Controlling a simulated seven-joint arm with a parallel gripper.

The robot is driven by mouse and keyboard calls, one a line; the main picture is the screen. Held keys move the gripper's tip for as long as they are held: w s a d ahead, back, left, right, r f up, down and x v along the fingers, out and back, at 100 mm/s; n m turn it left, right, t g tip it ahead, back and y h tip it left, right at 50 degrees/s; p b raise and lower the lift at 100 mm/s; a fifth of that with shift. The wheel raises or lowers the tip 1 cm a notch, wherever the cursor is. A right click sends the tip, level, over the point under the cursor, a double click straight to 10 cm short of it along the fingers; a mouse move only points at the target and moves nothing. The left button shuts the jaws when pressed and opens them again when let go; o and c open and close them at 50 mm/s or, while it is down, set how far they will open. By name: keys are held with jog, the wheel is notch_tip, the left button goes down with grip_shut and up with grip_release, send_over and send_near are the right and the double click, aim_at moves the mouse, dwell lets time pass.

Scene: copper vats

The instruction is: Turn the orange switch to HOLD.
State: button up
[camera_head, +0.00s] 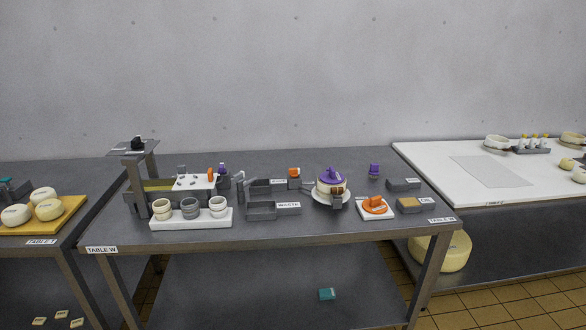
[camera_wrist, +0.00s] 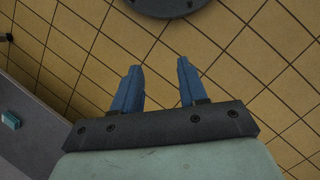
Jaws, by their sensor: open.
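An orange round part (camera_head: 375,205) lies on a small white plate at the right front of Table W. A smaller upright orange piece (camera_head: 211,174) shows at a white panel (camera_head: 186,182) with dark dots at the left of the table. Which of these is the orange switch I cannot tell. No HOLD mark is readable. My gripper (camera_wrist: 160,85) shows only in the wrist view. Its two blue fingers are apart with nothing between them, above the tiled floor and away from the tabletop objects.
Table W (camera_head: 270,235) also holds a white tray (camera_head: 190,222) of several cups, a grey bin (camera_head: 262,212), a purple-topped cake-like thing (camera_head: 332,184) and an orange-topped grey block (camera_head: 294,178). A teal block (camera_head: 327,294) lies on the lower shelf. Tables stand on both sides.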

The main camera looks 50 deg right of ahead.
jog(key=w+r+t+h, duration=0.1)
jog(key=w+r+t, duration=0.2)
jog(key=w+r, duration=0.6)
jog(key=w+r+t+h, duration=0.15)
jog(key=w+r, duration=0.25)
jog(key=w, duration=1)
jog(key=w+r+t, duration=0.4)
jog(key=w+r, duration=0.3)
jog(key=w, duration=0.4)
jog(key=w+r+m+t+h, duration=0.1)
jog(key=w+r+t, duration=0.1)
jog(key=w+r, duration=0.8)
jog(key=w+r+m+t+h, duration=0.1)
jog(key=w+r+t, duration=0.2)
jog(key=r, duration=1.3)
jog(key=w+r+m+t, duration=0.1)
jog(key=w+r+t, duration=0.1)
jog(key=w+r, duration=0.8)
jog(key=m+g+y, duration=0.3)
jog(key=m+g, duration=1.2)
jog(key=m, duration=0.9)
send_near(294, 169)
jog(key=shift+t+h, duration=0.25)
jog(key=x, duration=0.8)
jog(key=shift+s+f, duration=0.25)
jog(key=shift+f, duration=0.05)
